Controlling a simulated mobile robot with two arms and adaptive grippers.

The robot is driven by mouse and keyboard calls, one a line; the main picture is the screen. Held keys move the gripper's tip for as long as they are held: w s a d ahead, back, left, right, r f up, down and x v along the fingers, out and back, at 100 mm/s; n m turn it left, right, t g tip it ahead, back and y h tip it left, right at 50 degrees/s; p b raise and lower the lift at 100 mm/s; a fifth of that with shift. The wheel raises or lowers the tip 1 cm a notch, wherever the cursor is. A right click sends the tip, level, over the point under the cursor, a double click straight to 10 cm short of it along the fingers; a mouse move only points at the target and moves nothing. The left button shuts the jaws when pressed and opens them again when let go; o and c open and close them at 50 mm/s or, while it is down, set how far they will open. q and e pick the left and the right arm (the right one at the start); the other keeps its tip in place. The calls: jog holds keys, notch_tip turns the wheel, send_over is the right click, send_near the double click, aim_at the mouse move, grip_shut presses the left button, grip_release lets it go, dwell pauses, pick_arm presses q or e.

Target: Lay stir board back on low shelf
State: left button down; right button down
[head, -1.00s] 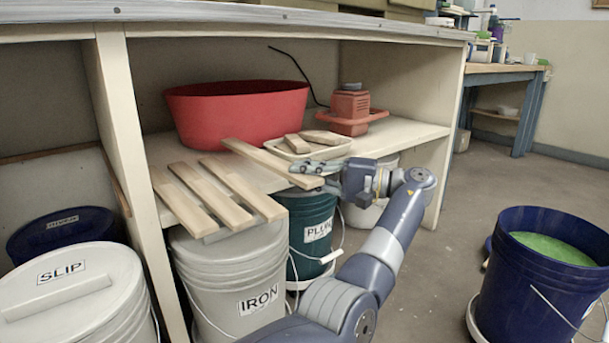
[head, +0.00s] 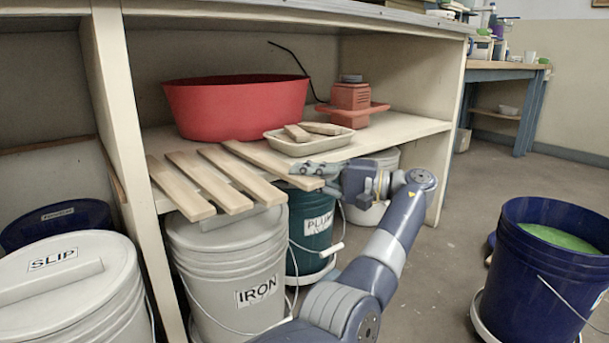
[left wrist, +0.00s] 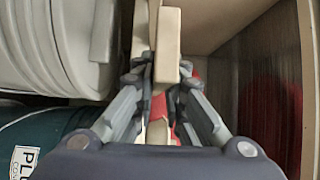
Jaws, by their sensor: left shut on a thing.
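My left gripper (head: 318,170) is shut on a pale wooden stir board (head: 258,158) near its front end. In the left wrist view the board (left wrist: 168,45) passes between the fingers (left wrist: 165,85). The board lies across the front of the low shelf (head: 405,132), to the right of three similar boards (head: 205,182), roughly side by side with them. Its front end reaches past the shelf edge. It looks level with or just above the shelf; I cannot tell whether it touches. My right gripper is not in view.
A cream tray (head: 292,149) with small wooden pieces sits just behind the held board. A red tub (head: 235,108) and an orange device (head: 350,100) stand farther back. Lidded buckets, IRON (head: 225,265) and teal (head: 308,235), stand below. An upright panel (head: 125,150) bounds the left side.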

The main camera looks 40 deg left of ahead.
pick_arm(q)
jog(key=shift+f, duration=0.35)
jog(key=c, duration=1.6)
grip_release()
jog(key=shift+o, duration=0.2)
